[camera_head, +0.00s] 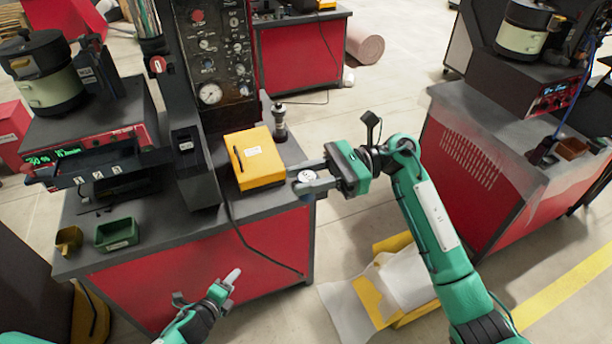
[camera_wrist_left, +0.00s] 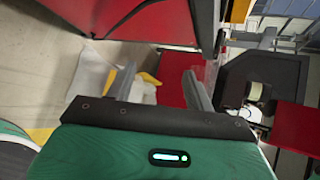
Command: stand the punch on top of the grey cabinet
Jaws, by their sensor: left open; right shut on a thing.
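My right gripper (camera_head: 308,180) reaches in from the right over the front right corner of the near red bench. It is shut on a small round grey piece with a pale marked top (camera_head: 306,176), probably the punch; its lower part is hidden. A silver upright tool with a dark base (camera_head: 280,122) stands behind the yellow box. A cabinet with a grey top and red vented side (camera_head: 450,110) stands at the right; I cannot tell whether it is the grey cabinet. My left gripper (camera_head: 232,278) is open and empty in front of the near bench; its spread fingers show in the left wrist view (camera_wrist_left: 165,88).
A yellow box (camera_head: 258,158), a green tray (camera_head: 118,234) and a brass-coloured scoop (camera_head: 68,240) sit on the near bench. A tall dark gauge panel (camera_head: 210,50) rises behind. White sheeting over something yellow (camera_head: 400,280) lies on the floor between bench and right cabinet.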

